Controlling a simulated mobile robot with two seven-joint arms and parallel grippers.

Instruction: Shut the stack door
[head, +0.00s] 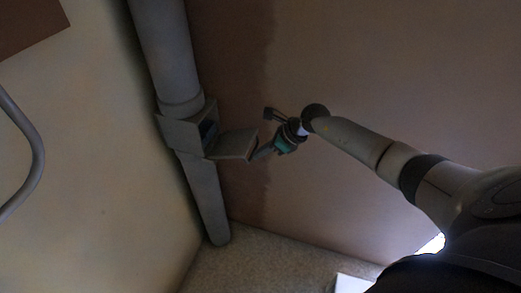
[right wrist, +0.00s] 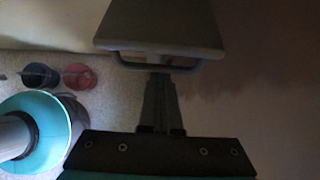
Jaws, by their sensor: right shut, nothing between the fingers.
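The grey stack (head: 166,50) runs down the corner where two walls meet. Its box (head: 185,128) has a dark opening facing right. The stack door (head: 234,144) is a flat grey panel standing open, sticking out to the right from the box. In the right wrist view the door (right wrist: 160,20) fills the top, with a bar handle (right wrist: 190,69) along its near edge. My right gripper (head: 260,153) is shut and empty at the door's free edge. Its fingertips (right wrist: 160,76) are at the handle; I cannot tell whether they touch it. My left gripper is not in view.
A brown plaster wall (head: 350,190) is behind and right of the door. A pale wall (head: 90,150) is at left, with a curved grey tube (head: 35,140). A blue bucket (right wrist: 40,75) and a red bucket (right wrist: 79,76) stand on the speckled floor (head: 270,265).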

